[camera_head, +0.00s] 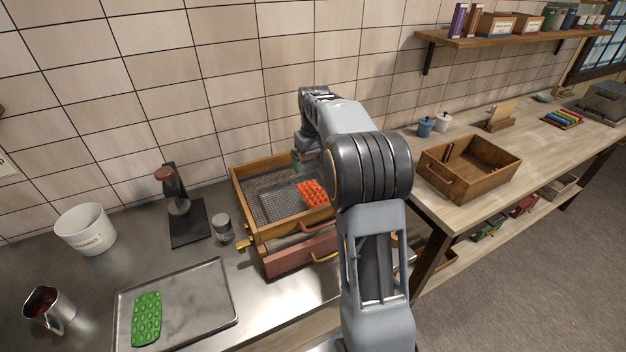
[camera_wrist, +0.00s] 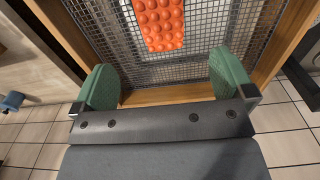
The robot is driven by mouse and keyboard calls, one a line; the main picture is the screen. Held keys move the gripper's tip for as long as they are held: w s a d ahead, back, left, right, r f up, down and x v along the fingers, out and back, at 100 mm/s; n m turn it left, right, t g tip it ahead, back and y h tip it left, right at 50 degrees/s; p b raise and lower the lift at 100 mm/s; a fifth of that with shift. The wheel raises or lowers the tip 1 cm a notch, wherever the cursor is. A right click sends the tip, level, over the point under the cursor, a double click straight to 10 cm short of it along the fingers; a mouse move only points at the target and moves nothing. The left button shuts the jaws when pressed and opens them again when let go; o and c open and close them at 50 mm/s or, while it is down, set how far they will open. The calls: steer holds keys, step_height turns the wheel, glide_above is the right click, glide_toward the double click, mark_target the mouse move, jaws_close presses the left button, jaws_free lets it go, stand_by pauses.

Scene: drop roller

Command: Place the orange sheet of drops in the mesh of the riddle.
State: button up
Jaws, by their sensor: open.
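The orange sheet of drops (camera_head: 313,193) lies flat on the wire mesh of the wooden-framed riddle (camera_head: 241,203), toward its right side in the head view. The sheet also shows at the top of the wrist view (camera_wrist: 160,20), with mesh (camera_wrist: 200,55) around it. My gripper (camera_wrist: 168,85) is open, its two green fingers apart with nothing between them. It is over the back part of the riddle, near its wooden rim, and apart from the sheet. In the head view my arm hides part of the riddle's right side and most of the gripper.
A green sheet of drops (camera_head: 147,318) lies on the metal tray (camera_head: 205,303) at the front left. A shaker (camera_head: 222,228), a black stand (camera_head: 187,222), a white bucket (camera_head: 86,230) and a metal jug (camera_head: 47,308) stand left of the riddle. A wooden box (camera_head: 470,165) stands on the right bench.

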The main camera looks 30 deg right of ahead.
steer(key=s+a+r+t, duration=0.1)
steer(key=s+a+r, duration=0.3)
steer(key=s+a, duration=0.15)
steer(key=s+a+f+t, duration=0.1)
steer(key=s+a, duration=0.3)
steer(key=s, duration=0.5)
steer(key=s+a+f+t, duration=0.1)
steer(key=s+a, duration=0.3)
steer(key=s, duration=0.5)
steer(key=shift+s+f+t, duration=0.25)
steer(key=shift+f+t, duration=0.15)
steer(key=shift+t, duration=0.5)
